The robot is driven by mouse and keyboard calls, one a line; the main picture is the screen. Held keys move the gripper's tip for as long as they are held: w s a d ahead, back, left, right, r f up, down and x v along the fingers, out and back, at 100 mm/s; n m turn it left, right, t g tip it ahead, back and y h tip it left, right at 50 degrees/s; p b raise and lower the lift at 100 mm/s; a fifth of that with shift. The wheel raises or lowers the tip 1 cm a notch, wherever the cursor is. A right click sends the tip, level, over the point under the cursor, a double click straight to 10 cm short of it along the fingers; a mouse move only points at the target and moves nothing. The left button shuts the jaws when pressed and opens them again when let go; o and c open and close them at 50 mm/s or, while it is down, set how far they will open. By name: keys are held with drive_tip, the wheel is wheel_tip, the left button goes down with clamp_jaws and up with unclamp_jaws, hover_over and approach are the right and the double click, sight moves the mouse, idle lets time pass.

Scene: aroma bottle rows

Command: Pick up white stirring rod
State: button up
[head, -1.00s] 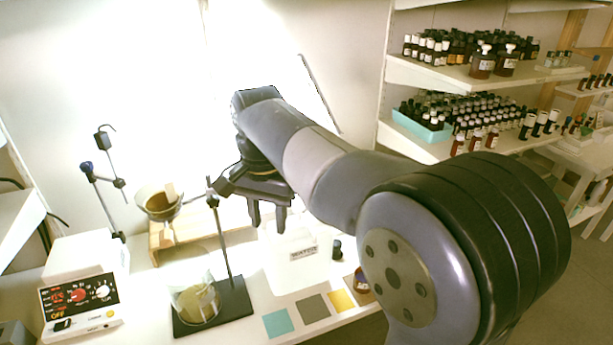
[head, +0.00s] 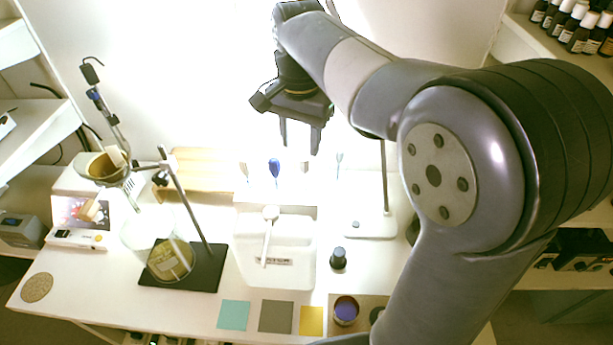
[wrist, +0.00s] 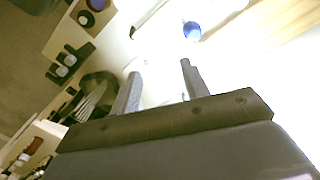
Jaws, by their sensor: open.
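A white rod with a rounded end (head: 267,238) lies over the white container (head: 245,262) in the head view; it looks like the stirring rod, but I cannot be sure. My gripper (head: 299,148) hangs above and behind the container, with its fingers pointing down, apart and empty. In the wrist view, my gripper's two fingers (wrist: 157,82) are spread with nothing between them. A blue rounded end (wrist: 192,30) shows beyond them. I cannot clearly pick out the white rod in the wrist view.
Several slim upright tools, one blue-ended (head: 275,168), stand behind the container. A stand with a black base (head: 212,268) is left of it. A small dark bottle (head: 338,259) and a jar (head: 346,311) are to the right. Coloured squares (head: 275,317) lie in front.

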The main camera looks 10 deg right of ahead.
sight(305, 171)
wheel_tip(305, 171, down, 4)
drive_tip(key=shift+r, duration=0.1)
drive_tip(key=f, duration=0.3)
drive_tip(key=f+p, duration=0.1)
drive_tip(key=f, duration=0.1)
drive_tip(key=shift+d+f, duration=0.35)
drive_tip(key=c, duration=0.9)
